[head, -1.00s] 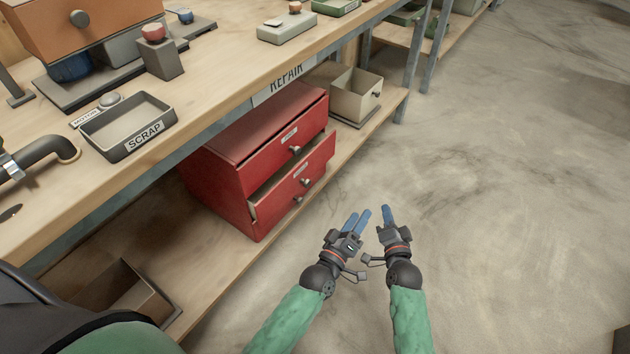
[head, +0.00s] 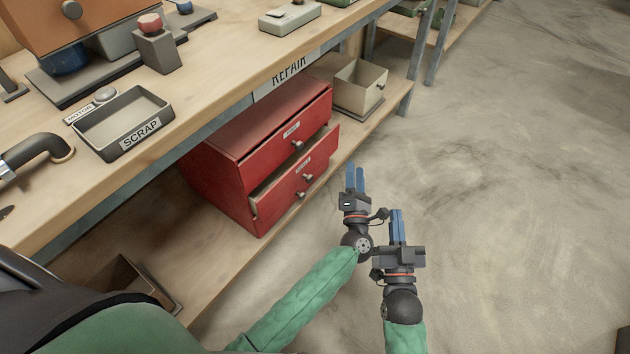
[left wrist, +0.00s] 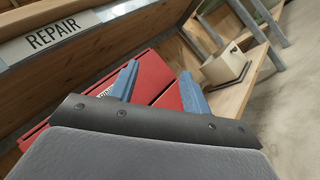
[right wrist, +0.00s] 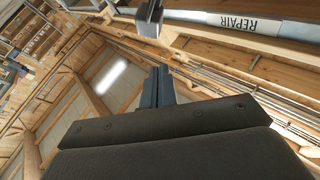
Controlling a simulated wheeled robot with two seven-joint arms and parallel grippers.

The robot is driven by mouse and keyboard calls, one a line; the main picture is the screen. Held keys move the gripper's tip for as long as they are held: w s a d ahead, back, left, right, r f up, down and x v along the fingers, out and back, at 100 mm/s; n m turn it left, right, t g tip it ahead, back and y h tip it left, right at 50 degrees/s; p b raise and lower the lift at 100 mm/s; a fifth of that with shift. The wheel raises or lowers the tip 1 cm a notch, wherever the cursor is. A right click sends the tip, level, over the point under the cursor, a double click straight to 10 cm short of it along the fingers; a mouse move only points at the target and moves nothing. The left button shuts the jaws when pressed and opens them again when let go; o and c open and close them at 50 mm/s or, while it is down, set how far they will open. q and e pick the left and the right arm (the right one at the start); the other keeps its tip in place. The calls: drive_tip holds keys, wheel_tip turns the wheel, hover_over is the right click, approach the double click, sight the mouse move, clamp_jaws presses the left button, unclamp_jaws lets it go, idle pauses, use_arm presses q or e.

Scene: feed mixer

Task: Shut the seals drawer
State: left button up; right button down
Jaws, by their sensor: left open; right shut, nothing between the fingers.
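A red drawer cabinet (head: 262,140) stands on the lower shelf under the bench. A drawer below the top one (head: 292,188) sticks out toward the aisle. It has a round knob and a small label, too small to read, so I cannot tell if it is the seals drawer. The top drawer (head: 287,138) looks shut. My left gripper (head: 356,168) is open and empty, to the right of the open drawer and apart from it. In the left wrist view the red cabinet (left wrist: 150,72) shows behind its fingers. My right gripper (head: 396,214) is shut and empty, farther right.
A beige bin (head: 358,92) with a knob stands on the shelf beyond the cabinet. The bench top (head: 215,75) overhangs the cabinet and carries a scrap tray (head: 122,122). An open box (head: 125,290) sits at lower left. The floor (head: 490,190) at right is clear.

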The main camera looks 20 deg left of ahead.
use_arm(q)
drive_tip(key=w+a+f+n+g+y, duration=0.2)
drive_tip(key=a+f+n+g+y, duration=0.3)
drive_tip(key=n+g+y, duration=0.55)
drive_tip(key=n+g, duration=0.5)
drive_tip(key=n, duration=0.4)
approach(312, 180)
drive_tip(key=a, duration=0.1)
drive_tip(key=shift+m, duration=0.25)
drive_tip(key=shift+x, duration=3.95)
use_arm(e)
drive_tip(key=shift+s+r+n+t, duration=0.4)
drive_tip(key=shift+s+r+n, duration=0.55)
drive_tip(key=shift+s, duration=0.15)
use_arm(q)
drive_tip(key=shift+w, duration=0.1)
clamp_jaws()
use_arm(e)
drive_tip(key=shift+a, duration=0.1)
